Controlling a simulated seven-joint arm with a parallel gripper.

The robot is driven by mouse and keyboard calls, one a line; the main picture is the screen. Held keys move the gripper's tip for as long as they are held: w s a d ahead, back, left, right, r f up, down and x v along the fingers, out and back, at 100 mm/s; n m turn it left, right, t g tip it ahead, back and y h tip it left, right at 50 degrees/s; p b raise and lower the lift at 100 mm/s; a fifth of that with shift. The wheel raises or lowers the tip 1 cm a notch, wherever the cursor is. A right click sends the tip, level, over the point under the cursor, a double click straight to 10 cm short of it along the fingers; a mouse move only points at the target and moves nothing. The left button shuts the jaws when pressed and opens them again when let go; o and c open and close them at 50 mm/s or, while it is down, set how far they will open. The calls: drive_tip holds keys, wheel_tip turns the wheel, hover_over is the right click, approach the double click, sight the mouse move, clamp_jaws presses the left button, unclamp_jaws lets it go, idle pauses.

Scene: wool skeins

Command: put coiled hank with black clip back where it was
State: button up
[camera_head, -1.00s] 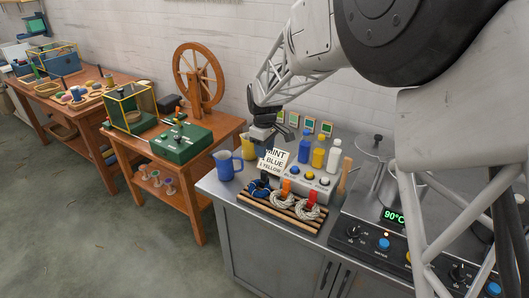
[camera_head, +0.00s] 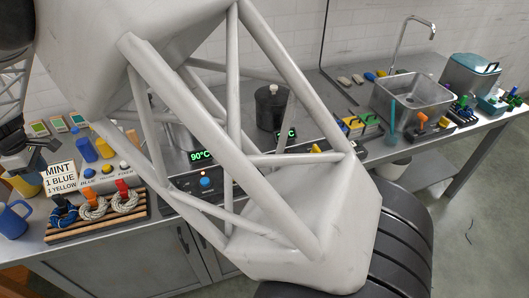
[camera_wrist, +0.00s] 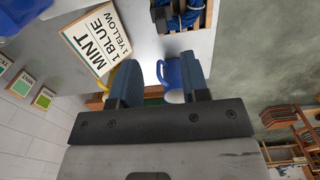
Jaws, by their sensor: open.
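The coiled hank with black clip (camera_head: 63,214) is dark blue and sits in the left place of a slatted wooden rack (camera_head: 98,231). Part of it shows at the top of the wrist view (camera_wrist: 188,16), with its black clip beside it. A pale hank with orange clip (camera_head: 92,207) and a pale hank with red clip (camera_head: 124,204) sit to its right. My gripper (camera_wrist: 160,75) is open and empty, above the counter.
A blue jug (camera_head: 14,219) stands left of the rack, with a yellow jug (camera_head: 27,184) behind. A MINT sign (camera_head: 62,178), button box and bottles stand behind the rack. A heated pot unit and my arm fill the middle. A sink (camera_head: 411,98) is at the right.

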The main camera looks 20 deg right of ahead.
drive_tip(key=s+d+r+m, duration=0.25)
drive_tip(key=d+r, duration=0.25)
drive_tip(key=d, duration=0.7)
drive_tip(key=s+d+r+m+t, duration=0.1)
drive_tip(key=d+r+m, duration=0.3)
drive_tip(key=d, duration=0.8)
drive_tip(key=s+d+r+m, duration=0.2)
drive_tip(key=d+r, duration=0.4)
drive_tip(key=d, duration=0.6)
drive_tip(key=s+d+f+m+t, duration=0.1)
drive_tip(key=s+d+m, duration=0.8)
drive_tip(key=s+d, duration=1.4)
drive_tip(key=shift+s+d+f+m+t, duration=0.3)
drive_tip(key=shift+s+f+m, duration=0.05)
drive_tip(key=shift+s, duration=0.5)
